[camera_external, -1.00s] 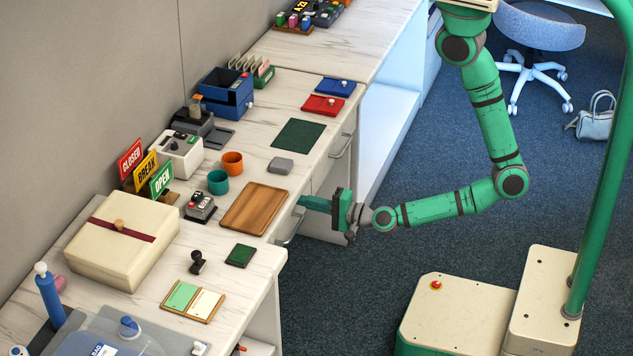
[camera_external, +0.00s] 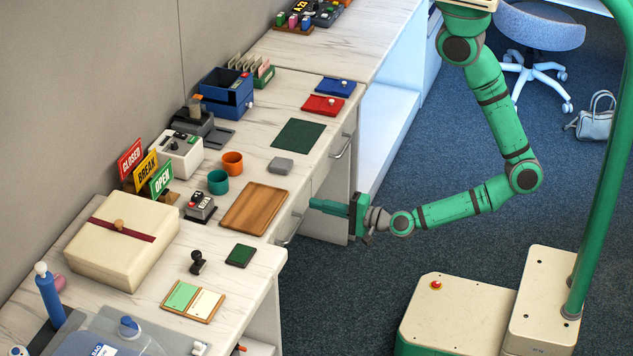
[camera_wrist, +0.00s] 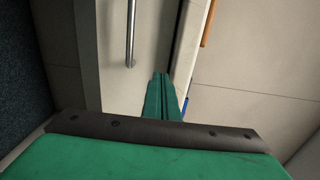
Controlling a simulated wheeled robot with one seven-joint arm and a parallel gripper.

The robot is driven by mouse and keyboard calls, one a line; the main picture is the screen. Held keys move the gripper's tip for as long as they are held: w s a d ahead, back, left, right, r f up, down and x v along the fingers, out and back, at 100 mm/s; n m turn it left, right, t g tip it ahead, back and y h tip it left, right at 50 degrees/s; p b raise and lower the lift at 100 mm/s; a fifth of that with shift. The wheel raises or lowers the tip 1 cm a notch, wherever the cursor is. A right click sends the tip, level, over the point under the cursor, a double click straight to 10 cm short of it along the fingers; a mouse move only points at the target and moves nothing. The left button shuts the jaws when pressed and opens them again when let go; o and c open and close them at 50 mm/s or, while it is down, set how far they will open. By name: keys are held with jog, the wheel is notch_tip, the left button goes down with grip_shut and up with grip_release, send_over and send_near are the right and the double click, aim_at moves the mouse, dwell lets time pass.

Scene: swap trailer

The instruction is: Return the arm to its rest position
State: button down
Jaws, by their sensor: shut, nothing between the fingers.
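My green arm reaches left from its column toward the counter. My gripper (camera_external: 314,204) is shut and empty, pointing at the counter's front edge beside the wooden tray (camera_external: 254,209). Its fingertips look close to the drawer fronts, and I cannot tell the exact gap. In the wrist view the two green fingers (camera_wrist: 162,78) lie together with nothing between them. A metal drawer handle (camera_wrist: 130,35) shows beyond them to the left.
The counter holds a green mat (camera_external: 299,133), a cream box (camera_external: 120,240), and an orange cup (camera_external: 232,162). A drawer handle (camera_external: 291,230) juts out below the tray. My base stands at lower right. Blue floor (camera_external: 330,310) is free between base and counter. An office chair (camera_external: 540,25) stands behind.

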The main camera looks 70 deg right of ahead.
jog(key=s, duration=0.8)
jog(key=shift+s, duration=0.4)
jog(key=s+d+r+n+g, duration=0.1)
jog(key=s+d+r+n, duration=0.2)
jog(key=d+r+n, duration=0.5)
jog(key=s+d+r+n+g, duration=0.1)
jog(key=s+d+r+n, duration=0.3)
jog(key=d+r+n, duration=0.4)
jog(key=shift+s+r+n+g, duration=0.3)
jog(key=shift+r+n+g, duration=0.15)
jog(key=shift+n, duration=0.65)
